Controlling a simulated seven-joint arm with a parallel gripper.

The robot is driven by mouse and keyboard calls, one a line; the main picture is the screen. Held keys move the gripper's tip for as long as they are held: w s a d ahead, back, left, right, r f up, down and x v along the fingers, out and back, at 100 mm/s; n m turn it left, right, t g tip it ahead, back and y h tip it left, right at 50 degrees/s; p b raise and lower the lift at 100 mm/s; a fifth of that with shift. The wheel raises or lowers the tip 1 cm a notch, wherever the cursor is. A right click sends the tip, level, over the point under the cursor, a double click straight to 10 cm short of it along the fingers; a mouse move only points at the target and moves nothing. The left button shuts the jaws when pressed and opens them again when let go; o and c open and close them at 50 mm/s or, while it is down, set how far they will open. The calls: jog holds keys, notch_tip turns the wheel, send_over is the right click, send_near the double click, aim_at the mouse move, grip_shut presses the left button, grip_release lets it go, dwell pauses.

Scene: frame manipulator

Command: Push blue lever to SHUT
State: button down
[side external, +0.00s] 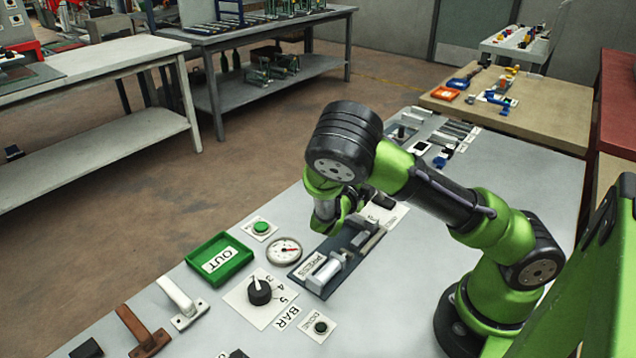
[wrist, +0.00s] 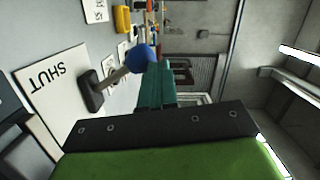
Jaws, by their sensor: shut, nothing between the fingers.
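In the wrist view the blue lever has a round blue knob (wrist: 140,57) on a grey rod that leans up from a black base (wrist: 90,95). The base stands on a white plate (wrist: 50,88) lettered SHUT. My gripper's teal fingers (wrist: 154,82) are shut and empty, with their tips close beside the knob; I cannot tell if they touch it. In the side view my gripper (side external: 338,212) is low over the bench, beside a white plate with a black block (side external: 383,201). The blue knob is hidden there.
A press fixture (side external: 340,257) stands just in front of my gripper. A gauge (side external: 284,251), a green button (side external: 261,228), a green OUT tray (side external: 220,259) and a black dial (side external: 260,291) lie to the left. The bench's right side is largely clear.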

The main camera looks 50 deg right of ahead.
jog(key=shift+w+a, duration=0.1)
jog(key=shift+w, duration=0.05)
jog(key=s+a, duration=0.2)
jog(key=a, duration=0.7)
jog(key=s+a+r+m+g+y, duration=0.15)
jog(key=s+m+y, duration=0.35)
jog(key=m, duration=0.6)
jog(key=s+a+r+m+g+y, duration=0.1)
jog(key=s+a+m+g+y, duration=0.2)
jog(key=m+y, duration=0.65)
jog(key=s+a+r+m+t+y, duration=0.1)
jog(key=a+r+m+t+y, duration=0.1)
jog(key=r+m, duration=0.5)
jog(key=s+a+r+m+t+y, duration=0.1)
jog(key=a+r+m+t+y, duration=0.2)
jog(key=r+m+t, duration=0.4)
jog(key=a+m, duration=0.1)
jog(key=m, duration=0.8)
jog(key=shift+s+a, duration=0.2)
jog(key=shift+s, duration=0.2)
